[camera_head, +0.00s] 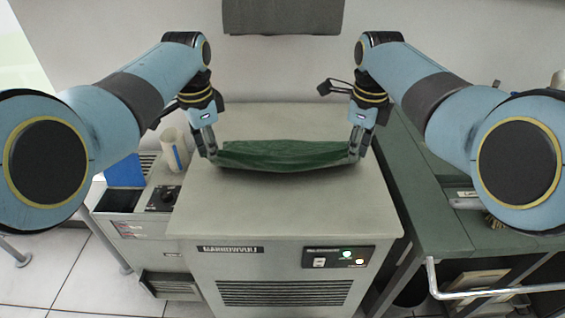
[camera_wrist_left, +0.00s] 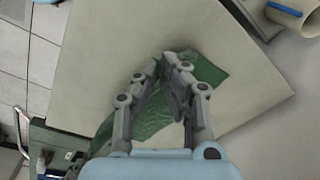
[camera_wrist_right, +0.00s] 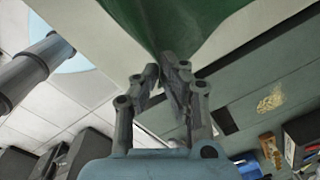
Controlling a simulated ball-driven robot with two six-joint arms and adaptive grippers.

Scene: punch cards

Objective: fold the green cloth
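The green cloth (camera_head: 280,154) is stretched as a narrow, slightly sagging band between my two grippers, over the pale top of a machine. I cannot tell whether its lower part touches the top. My left gripper (camera_head: 214,157) is shut on the cloth's left end. In the left wrist view its fingers (camera_wrist_left: 163,64) are close together, with cloth (camera_wrist_left: 152,118) showing on both sides. My right gripper (camera_head: 353,157) is shut on the right end. In the right wrist view the cloth (camera_wrist_right: 185,22) narrows to a pinch at the fingertips (camera_wrist_right: 161,68).
The machine top (camera_head: 285,205) is bare in front of and behind the cloth. A lower unit with a cream cylinder (camera_head: 176,150) and a blue panel (camera_head: 125,172) stands at left. A green workbench (camera_head: 425,190) stands at right. A grey panel (camera_head: 283,17) hangs on the wall behind.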

